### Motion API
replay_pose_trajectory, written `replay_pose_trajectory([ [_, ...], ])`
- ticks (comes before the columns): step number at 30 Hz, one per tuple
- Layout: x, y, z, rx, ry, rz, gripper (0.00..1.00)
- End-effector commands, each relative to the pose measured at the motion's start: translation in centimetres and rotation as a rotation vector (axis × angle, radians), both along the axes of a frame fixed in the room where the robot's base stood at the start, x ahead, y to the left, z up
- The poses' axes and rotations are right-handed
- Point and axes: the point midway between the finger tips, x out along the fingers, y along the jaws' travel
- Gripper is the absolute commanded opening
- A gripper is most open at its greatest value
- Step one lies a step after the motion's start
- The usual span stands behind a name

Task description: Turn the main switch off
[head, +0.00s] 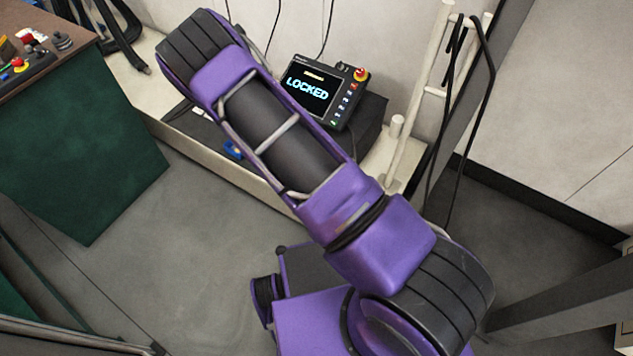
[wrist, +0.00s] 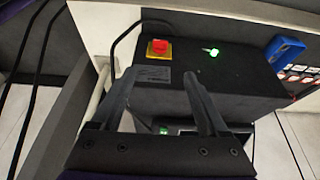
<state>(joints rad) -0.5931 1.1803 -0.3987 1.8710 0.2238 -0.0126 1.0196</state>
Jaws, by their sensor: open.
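In the wrist view a red switch knob on a yellow plate (wrist: 158,48), which looks like the main switch, sits on top of a black box (wrist: 240,85). Its exact turn position is too small to read. My gripper (wrist: 158,76) is open and empty. Its two dark fingers point toward the box, one on either side of the knob's line in the picture; I see no contact with the knob. A green light (wrist: 213,52) glows to the right of the knob. In the head view my arm crosses the middle and the gripper does not show.
In the head view a pendant (head: 311,90) reads LOCKED and has a red button (head: 361,74). A green cabinet (head: 80,150) with a control panel stands at left. Black cables hang at right from a white post (head: 440,75). A blue object (wrist: 287,50) lies right of the box.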

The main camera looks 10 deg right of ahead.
Motion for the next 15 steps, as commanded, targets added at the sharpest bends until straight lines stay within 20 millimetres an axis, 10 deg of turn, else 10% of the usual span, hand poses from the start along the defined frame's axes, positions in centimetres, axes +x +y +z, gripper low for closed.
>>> replay_pose_trajectory([
  [15,2.3,-2.5,-8.8,-0.001,0.001,-0.003,0.78],
])
